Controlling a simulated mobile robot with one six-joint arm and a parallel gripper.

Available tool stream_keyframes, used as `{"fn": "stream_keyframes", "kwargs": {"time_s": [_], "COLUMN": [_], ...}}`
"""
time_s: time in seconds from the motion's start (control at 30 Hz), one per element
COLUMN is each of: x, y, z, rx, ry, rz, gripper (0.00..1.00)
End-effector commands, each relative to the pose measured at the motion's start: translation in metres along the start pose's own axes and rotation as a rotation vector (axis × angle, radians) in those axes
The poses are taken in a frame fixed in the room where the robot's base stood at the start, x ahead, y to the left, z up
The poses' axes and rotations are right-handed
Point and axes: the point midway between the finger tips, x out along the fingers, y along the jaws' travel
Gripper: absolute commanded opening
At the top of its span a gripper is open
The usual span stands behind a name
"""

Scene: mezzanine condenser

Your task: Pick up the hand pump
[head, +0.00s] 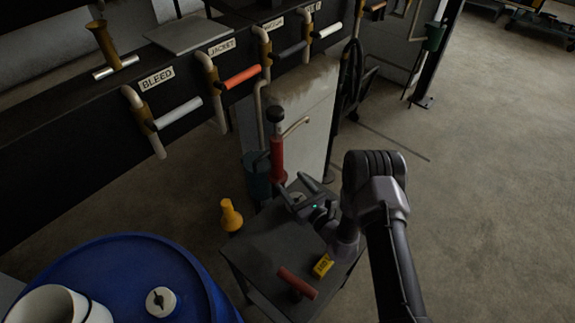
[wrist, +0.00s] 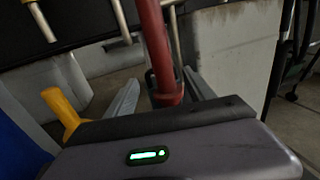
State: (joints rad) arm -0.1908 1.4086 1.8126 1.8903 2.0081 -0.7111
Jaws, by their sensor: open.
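The hand pump, a red upright cylinder (head: 277,158) with a black knob on top and a pale bent spout, stands at the far end of a small dark table. My gripper (head: 292,186) is open beside its lower part. In the wrist view, the red barrel (wrist: 155,45) rises between the two spread fingers (wrist: 160,78). I cannot tell whether either finger touches it. The pump's foot is partly hidden by my gripper, and its top is out of the wrist view.
On the table (head: 255,240) are a red-handled item (head: 297,283) and a yellow block (head: 322,265). A yellow funnel-shaped object (head: 231,215) is at its left. A blue drum (head: 120,255) stands front left. Labelled valve pipes and a pale panel (head: 305,115) rise behind. Right floor is mostly open.

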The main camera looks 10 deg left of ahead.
Motion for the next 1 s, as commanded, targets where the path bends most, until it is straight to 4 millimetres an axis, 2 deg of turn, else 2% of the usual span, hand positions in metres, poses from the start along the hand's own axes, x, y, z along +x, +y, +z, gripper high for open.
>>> {"fn": "stream_keyframes", "kwargs": {"time_s": [0.1,0.2,0.37,0.6,0.87,1.0], "x": [0.036,0.060,0.079,0.122,0.128,0.128], "y": [0.002,0.001,0.000,-0.003,-0.004,-0.004], "z": [-0.004,-0.003,0.000,0.006,0.009,0.009], "rx": [-0.003,-0.001,-0.001,0.000,0.001,0.001], "ry": [-0.003,-0.002,-0.002,-0.001,0.001,0.001], "rz": [0.004,0.003,0.003,0.004,0.003,0.003], "gripper": [0.62,0.62,0.62,0.62,0.62,0.35]}}
